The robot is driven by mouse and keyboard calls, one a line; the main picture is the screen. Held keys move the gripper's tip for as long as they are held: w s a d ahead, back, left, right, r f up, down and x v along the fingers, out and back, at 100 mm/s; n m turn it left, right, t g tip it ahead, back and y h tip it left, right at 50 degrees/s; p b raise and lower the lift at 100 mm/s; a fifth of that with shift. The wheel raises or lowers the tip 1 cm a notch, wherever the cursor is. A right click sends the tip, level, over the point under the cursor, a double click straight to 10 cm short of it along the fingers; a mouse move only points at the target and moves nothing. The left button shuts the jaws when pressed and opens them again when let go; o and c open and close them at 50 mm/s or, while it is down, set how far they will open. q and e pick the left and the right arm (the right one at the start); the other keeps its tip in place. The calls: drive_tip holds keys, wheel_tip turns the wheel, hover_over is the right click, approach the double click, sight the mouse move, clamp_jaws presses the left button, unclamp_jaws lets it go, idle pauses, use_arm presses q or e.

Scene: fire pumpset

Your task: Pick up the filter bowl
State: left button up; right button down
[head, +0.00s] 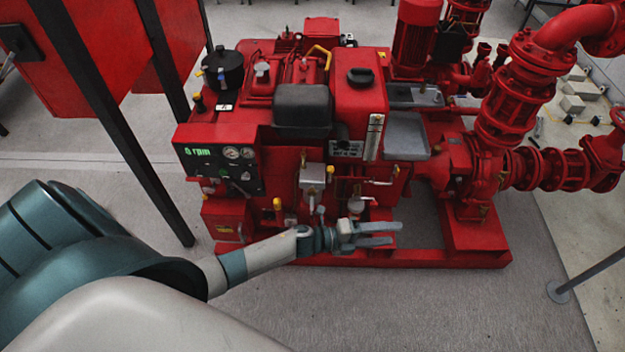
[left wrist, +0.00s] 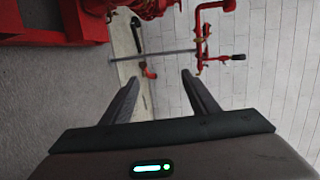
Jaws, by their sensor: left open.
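A small pale grey rounded part (head: 356,205), which looks like the filter bowl, is on the front of the red pumpset (head: 225,133), below the right-hand gauge and valves. My left gripper (head: 395,233) is in front of the pumpset's lower frame, just below and to the right of this part in the head view. Its two fingers point right, spread apart with nothing between them. The left wrist view also shows the open, empty fingers (left wrist: 160,80); the bowl cannot be made out there. My right gripper is not in view.
Red pipes and valves (head: 505,100) stand at the right of the pumpset. A red cabinet on dark legs (head: 120,130) stands at the left. A thin grey post (head: 590,272) rises at the lower right. The floor in front is clear.

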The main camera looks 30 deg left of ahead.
sight(311, 204)
use_arm(q)
drive_tip(key=s+d+r+m+g+h+b, duration=0.1)
drive_tip(key=s+d+r+m+g+b, duration=0.25)
drive_tip(key=m, duration=0.65)
drive_tip(key=s+d+r+m+g+h+b, duration=0.15)
drive_tip(key=r+m+g, duration=0.25)
drive_tip(key=m+g, duration=0.45)
drive_tip(key=s+a+f+m+y+b, duration=0.2)
drive_tip(key=a+m+y, duration=0.3)
drive_tip(key=a+m, duration=0.25)
drive_tip(key=s+a+f+m+y+b, duration=0.1)
drive_tip(key=a+m+y+b, duration=0.1)
drive_tip(key=a+m+y, duration=0.5)
drive_tip(key=w+a+r+m+t+y+b, duration=0.1)
drive_tip(key=a+r+m+t+y, duration=0.1)
drive_tip(key=a, duration=0.4)
drive_tip(key=w+a+r+m+t+y+b, duration=0.1)
drive_tip(key=a+r+m+t+y+b, duration=0.1)
drive_tip(key=a, duration=0.4)
drive_tip(key=shift+w+r+m+t+y, duration=0.15)
drive_tip(key=shift+r+m+t+y, duration=0.25)
drive_tip(key=shift+r+m+y, duration=0.3)
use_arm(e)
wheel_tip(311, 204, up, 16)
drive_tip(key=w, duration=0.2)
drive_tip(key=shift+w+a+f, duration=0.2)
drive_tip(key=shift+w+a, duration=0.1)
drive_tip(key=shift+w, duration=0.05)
